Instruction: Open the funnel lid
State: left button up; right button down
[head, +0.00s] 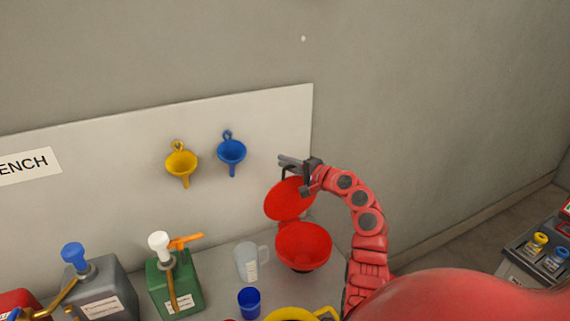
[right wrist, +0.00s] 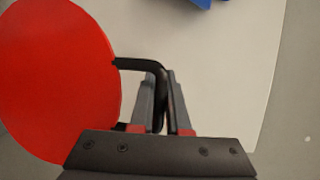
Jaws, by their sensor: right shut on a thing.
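The red funnel (head: 304,246) stands on the bench at the right end, with its bowl uncovered. Its round red lid (head: 288,199) is tilted up behind the bowl, close to the wall panel. The lid also fills the left of the right wrist view (right wrist: 58,75). A black handle (right wrist: 139,65) sticks out from the lid's edge. My right gripper (head: 288,162) is at the top of the raised lid; in the right wrist view its fingers (right wrist: 160,100) are shut on the handle. My left gripper is not in view.
A clear measuring jug (head: 247,262) and a blue cup (head: 249,302) stand left of the funnel. A green can (head: 176,290) and a grey can (head: 100,290) are further left. A yellow funnel (head: 181,163) and a blue funnel (head: 231,152) hang on the panel.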

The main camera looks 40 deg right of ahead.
jog(key=s+t+b, duration=0.1)
jog(key=s, duration=0.1)
jog(key=s+a+b, duration=0.1)
jog(key=b, duration=0.1)
jog(key=shift+s+a+f+n+t, duration=0.1)
jog(key=shift+s+f+n+t, duration=0.05)
jog(key=shift+s+n+t, duration=0.25)
jog(key=shift+w, duration=0.1)
jog(key=c, duration=0.9)
grip_release()
jog(key=s+b, duration=0.1)
jog(key=s, duration=0.4)
jog(key=s+d+b, duration=0.1)
jog(key=s+b, duration=0.1)
jog(key=s, duration=0.4)
jog(key=s+f+b, duration=0.1)
jog(key=s, duration=0.5)
jog(key=shift+s+d, duration=0.15)
jog(key=shift+d, duration=0.15)
